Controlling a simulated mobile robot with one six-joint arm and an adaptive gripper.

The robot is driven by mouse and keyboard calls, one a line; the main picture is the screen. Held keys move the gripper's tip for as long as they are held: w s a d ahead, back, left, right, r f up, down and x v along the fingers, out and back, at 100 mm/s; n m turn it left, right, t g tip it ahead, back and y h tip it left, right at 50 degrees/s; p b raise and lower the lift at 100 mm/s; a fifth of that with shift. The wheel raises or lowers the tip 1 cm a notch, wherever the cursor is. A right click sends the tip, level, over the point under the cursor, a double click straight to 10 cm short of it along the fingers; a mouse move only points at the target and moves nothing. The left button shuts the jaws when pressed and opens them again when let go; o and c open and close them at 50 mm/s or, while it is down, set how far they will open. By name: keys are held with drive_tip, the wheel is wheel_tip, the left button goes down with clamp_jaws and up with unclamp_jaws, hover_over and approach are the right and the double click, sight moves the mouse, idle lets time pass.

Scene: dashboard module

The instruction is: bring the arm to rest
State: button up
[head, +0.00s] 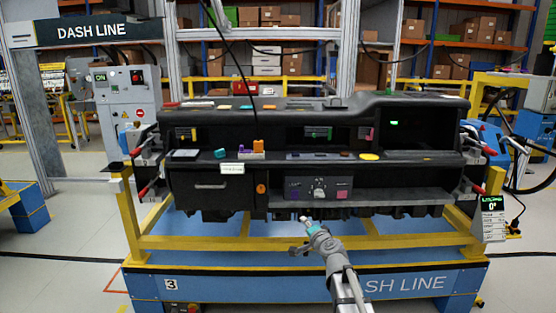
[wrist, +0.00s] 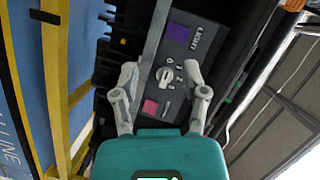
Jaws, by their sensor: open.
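My gripper (head: 308,225) is in front of the lower middle of the black dashboard module (head: 225,130), below the grey control panel (head: 319,188). In the wrist view my gripper (wrist: 160,78) is open and empty, its two grey fingers spread apart. Between and beyond the fingers the control panel (wrist: 170,57) shows a light rotary knob (wrist: 165,78), a purple square and a pink square. I cannot tell how far the fingertips are from the panel. My arm reaches up from the bottom of the head view.
The dashboard rests in a yellow frame (head: 190,243) on a blue base (head: 240,285). Small coloured parts lie on its ledges, including an orange block (head: 258,146) and a yellow disc (head: 369,156). A grey control cabinet (head: 122,105) stands behind left.

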drive_tip(key=s+a+f+n+g, duration=0.2)
drive_tip(key=s+f+n+g, duration=0.7)
drive_tip(key=s, duration=0.4)
drive_tip(key=s+d+f+n+g+h, duration=0.1)
drive_tip(key=s+d+f+g+h, duration=0.25)
drive_tip(key=s, duration=0.45)
drive_tip(key=s+d+f+g+h, duration=0.25)
drive_tip(key=s+d, duration=0.25)
drive_tip(key=s, duration=0.3)
wheel_tip(320, 180, up, 24)
drive_tip(key=y+p, duration=0.1)
drive_tip(key=p, duration=2.4)
drive_tip(key=shift+g, duration=0.3)
drive_tip(key=shift+s, duration=0.1)
